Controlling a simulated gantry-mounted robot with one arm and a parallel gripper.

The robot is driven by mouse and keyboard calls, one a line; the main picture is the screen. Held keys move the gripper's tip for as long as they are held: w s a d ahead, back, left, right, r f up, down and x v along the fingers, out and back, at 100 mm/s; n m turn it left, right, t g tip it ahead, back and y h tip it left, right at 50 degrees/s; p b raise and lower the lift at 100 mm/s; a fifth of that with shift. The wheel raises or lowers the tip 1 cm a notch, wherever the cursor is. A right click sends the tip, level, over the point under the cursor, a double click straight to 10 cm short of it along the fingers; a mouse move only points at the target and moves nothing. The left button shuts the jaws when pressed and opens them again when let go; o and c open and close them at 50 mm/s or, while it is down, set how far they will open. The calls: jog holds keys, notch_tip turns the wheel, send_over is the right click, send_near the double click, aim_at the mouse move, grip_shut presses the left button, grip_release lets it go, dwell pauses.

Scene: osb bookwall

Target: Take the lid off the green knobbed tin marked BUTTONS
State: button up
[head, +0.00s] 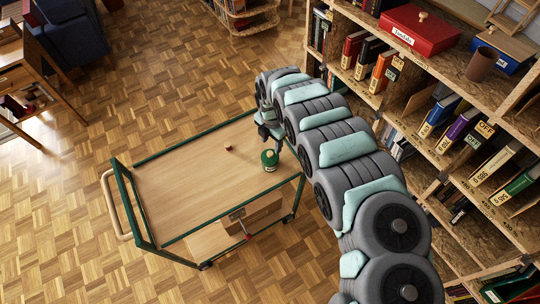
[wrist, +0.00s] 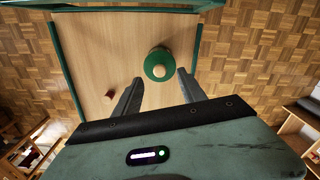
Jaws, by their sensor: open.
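The green knobbed tin (head: 269,160) stands upright near the right edge of the trolley's wooden top. In the wrist view the tin (wrist: 158,64) shows from above, its lid on, with a pale round knob in the middle. No BUTTONS marking can be read in either view. My gripper (wrist: 159,82) is open and empty. Its two fingers point toward the tin, with the right fingertip close beside the lid and the left one farther off. In the head view my gripper (head: 270,133) is just behind the tin; I cannot tell whether it touches.
The green-framed trolley (head: 190,197) also carries a small brown-red piece (head: 228,149), left of the tin. It also shows in the wrist view (wrist: 110,94). Bookshelves (head: 460,85) stand close on the right, holding a red box (head: 420,30). Parquet floor is free around the trolley's left.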

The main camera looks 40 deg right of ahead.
aim_at(270, 153)
jog(key=shift+w+a+f, duration=0.1)
jog(key=shift+a+f, duration=0.05)
jog(key=shift+f, duration=0.95)
jog(key=shift+w+a+f, duration=0.1)
jog(key=shift+a+f, duration=0.05)
jog(key=shift+f, duration=0.9)
jog(key=shift+s+d+f, duration=0.1)
jog(key=shift+f, duration=0.75)
jog(key=shift+c, duration=0.5)
grip_shut()
